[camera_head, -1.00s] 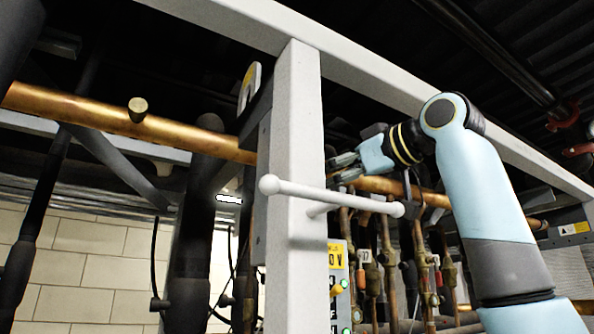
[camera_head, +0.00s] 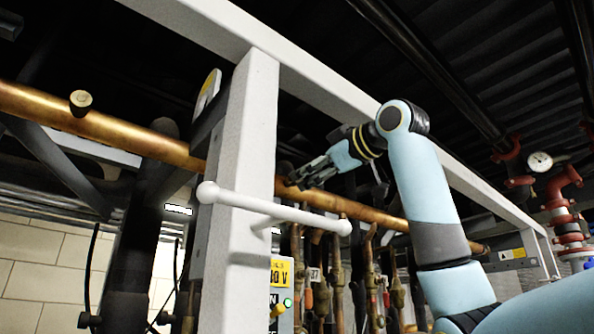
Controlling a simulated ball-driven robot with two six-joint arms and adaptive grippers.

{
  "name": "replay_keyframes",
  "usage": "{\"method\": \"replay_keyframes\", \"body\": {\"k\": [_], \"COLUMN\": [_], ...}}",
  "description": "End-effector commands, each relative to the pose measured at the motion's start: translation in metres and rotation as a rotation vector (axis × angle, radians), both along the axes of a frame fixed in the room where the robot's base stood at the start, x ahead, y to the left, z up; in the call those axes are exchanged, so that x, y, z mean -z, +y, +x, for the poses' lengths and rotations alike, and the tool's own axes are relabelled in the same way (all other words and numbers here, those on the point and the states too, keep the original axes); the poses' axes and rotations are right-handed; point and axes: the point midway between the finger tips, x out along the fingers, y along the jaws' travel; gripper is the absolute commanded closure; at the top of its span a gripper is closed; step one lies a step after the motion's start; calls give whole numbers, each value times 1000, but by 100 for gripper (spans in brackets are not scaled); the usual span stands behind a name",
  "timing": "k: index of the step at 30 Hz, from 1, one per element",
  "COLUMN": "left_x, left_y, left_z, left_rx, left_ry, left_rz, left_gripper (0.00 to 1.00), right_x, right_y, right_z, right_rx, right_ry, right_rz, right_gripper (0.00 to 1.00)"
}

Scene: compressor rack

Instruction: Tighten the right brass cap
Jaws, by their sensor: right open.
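A long copper pipe (camera_head: 125,133) runs from the upper left, behind a white post, down to the right. A short brass cap (camera_head: 80,103) sticks out of it at the far left. It is the only cap I can make out, and I cannot tell another one by my gripper. My right gripper (camera_head: 291,180) is open, just right of the white post, with its dark fingers pointing left and overlapping the copper pipe in the picture. I cannot tell whether they touch it. My left gripper is not in view.
The white post (camera_head: 242,150) and its white bar handle (camera_head: 275,210) stand in front of the pipe, left of and below my right gripper. Several thin vertical pipes hang below. Red valve piping (camera_head: 563,200) with a gauge (camera_head: 540,161) stands at the right.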

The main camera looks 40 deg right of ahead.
Motion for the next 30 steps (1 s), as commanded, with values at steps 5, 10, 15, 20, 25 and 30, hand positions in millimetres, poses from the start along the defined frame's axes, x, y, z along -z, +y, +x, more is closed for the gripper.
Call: {"method": "replay_keyframes", "body": {"k": [5,10,15,20,25,30], "left_x": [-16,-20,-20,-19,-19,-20], "left_y": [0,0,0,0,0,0], "left_z": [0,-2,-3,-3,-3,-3], "left_rx": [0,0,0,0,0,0], "left_ry": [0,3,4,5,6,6], "left_rz": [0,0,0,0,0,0], "left_gripper": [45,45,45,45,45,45], "right_x": [-2,0,1,1,1,1], "right_y": [3,4,4,3,4,4], "right_z": [29,42,44,44,43,43], "right_rx": [-2,0,1,0,0,0], "right_ry": [2,1,-1,0,0,0], "right_rz": [3,1,1,1,1,1], "right_gripper": [49,49,49,56,78,100]}}
